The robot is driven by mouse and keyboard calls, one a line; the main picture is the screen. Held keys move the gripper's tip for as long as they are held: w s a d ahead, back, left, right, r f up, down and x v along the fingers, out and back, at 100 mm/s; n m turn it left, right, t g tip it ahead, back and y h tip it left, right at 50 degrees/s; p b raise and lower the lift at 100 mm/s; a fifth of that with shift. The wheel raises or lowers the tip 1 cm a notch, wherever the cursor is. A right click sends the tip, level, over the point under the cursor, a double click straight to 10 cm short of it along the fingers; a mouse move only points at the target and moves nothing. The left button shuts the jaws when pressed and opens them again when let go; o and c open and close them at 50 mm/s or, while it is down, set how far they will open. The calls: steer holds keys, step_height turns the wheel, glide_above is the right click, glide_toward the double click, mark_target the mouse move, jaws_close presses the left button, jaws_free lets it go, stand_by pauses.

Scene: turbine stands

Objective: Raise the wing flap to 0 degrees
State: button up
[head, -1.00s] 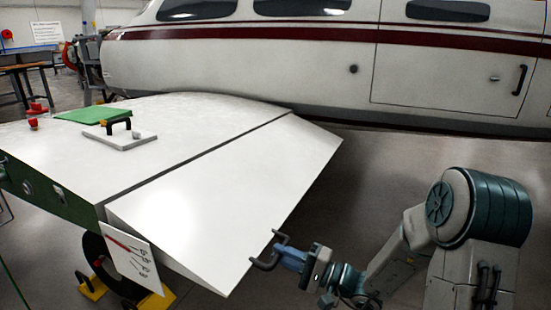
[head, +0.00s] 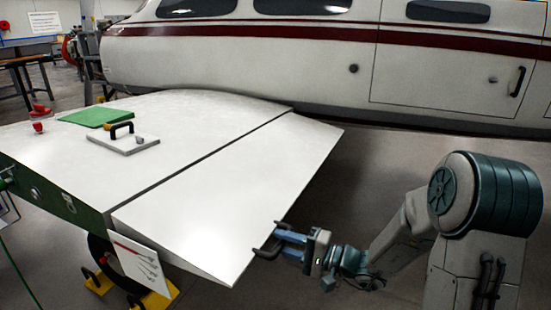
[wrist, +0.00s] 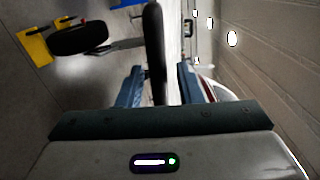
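The white wing flap (head: 220,195) hangs along the rear edge of the wing (head: 190,130), sloping a little downward from the hinge gap.
A white plate with a black handle (head: 122,142), a green mat (head: 98,117) and red objects (head: 40,115) rest on the wing. The white aircraft fuselage (head: 300,75) stands behind. A wheel with yellow chocks (head: 97,283) is below the wing. Floor around my arm is clear.

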steer(key=shift+o, duration=1.2)
steer(key=shift+d+f, duration=0.15)
steer(key=shift+d, duration=0.1)
steer(key=b+v, duration=0.1)
steer(key=v, duration=0.5)
steer(key=shift+s+d, duration=0.2)
steer(key=shift+d, duration=0.15)
steer(key=s+a+r+n+g+h+p, duration=0.1)
steer(key=s+r+n+g+h+p, duration=0.1)
steer(key=s+r+g+h+p, duration=0.4)
steer(key=s+r+n+g+h+p, duration=0.2)
steer(key=s+p, duration=0.1)
steer(key=s, duration=0.5)
steer(key=s+d+r+t+h+p, duration=0.1)
steer(key=d+r+t+h+p, duration=0.1)
steer(key=d+r+h+p, duration=0.2)
steer(key=s+d+r+t+h+p, duration=0.2)
steer(key=d+r+h+p, duration=0.1)
steer(key=d+r+h, duration=0.2)
step_height(320, 180, up, 2)
steer(key=shift+s+d+r+n+t+p, duration=0.2)
steer(key=shift+s+d+n+t+p, duration=0.15)
steer(key=shift+d, duration=0.55)
